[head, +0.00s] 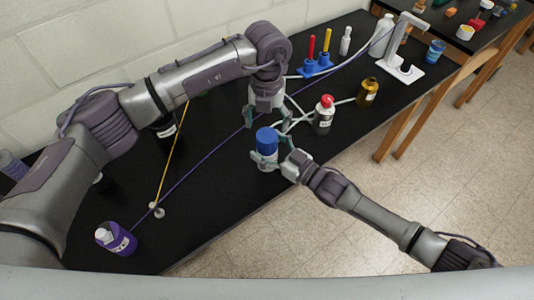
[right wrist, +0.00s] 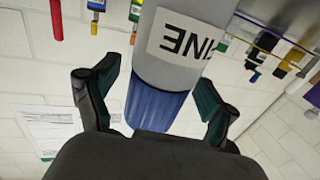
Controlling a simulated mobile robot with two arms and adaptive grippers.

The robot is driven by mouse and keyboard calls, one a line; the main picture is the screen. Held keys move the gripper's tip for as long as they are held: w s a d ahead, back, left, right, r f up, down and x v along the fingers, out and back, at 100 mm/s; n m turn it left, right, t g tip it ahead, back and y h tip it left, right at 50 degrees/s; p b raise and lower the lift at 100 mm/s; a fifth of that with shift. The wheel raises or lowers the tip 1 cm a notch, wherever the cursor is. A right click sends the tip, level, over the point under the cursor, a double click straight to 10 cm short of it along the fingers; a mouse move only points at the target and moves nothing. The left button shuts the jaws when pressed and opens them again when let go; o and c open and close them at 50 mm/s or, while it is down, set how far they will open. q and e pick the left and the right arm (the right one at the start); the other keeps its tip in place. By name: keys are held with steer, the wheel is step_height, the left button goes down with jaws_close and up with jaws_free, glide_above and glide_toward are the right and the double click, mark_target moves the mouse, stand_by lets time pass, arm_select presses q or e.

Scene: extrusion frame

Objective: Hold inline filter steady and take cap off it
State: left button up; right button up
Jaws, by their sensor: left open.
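The inline filter (head: 266,163) stands upright on the black bench in the head view, a pale cylinder with a blue cap (head: 267,140) on top. In the right wrist view its grey body (right wrist: 185,70) appears upside down, with a white label reading "INE", and the blue cap (right wrist: 155,105) is below. My right gripper (head: 268,157) is open, with its fingers on either side of the filter; the wrist view shows gaps beside it. My left gripper (head: 266,122) is open and empty, pointing down just behind the cap and apart from it.
A red-capped bottle (head: 323,118) and an amber bottle (head: 368,92) stand to the right. A purple bottle (head: 117,239) is at the front left. A blue rack (head: 316,67) and a white stand (head: 400,68) are farther back. Cords cross the bench. The front middle is clear.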

mark_target(267, 135)
jaws_close()
arm_select(q)
steer(key=m, duration=1.8)
steer(key=shift+d+m, duration=0.1)
steer(key=shift+m, duration=0.2)
steer(key=m, duration=2.1)
steer(key=shift+f+m, duration=0.1)
steer(key=shift+m, duration=0.3)
steer(key=shift+f, duration=0.3)
step_height(267, 135, down, 7)
steer(key=shift+f, duration=0.15)
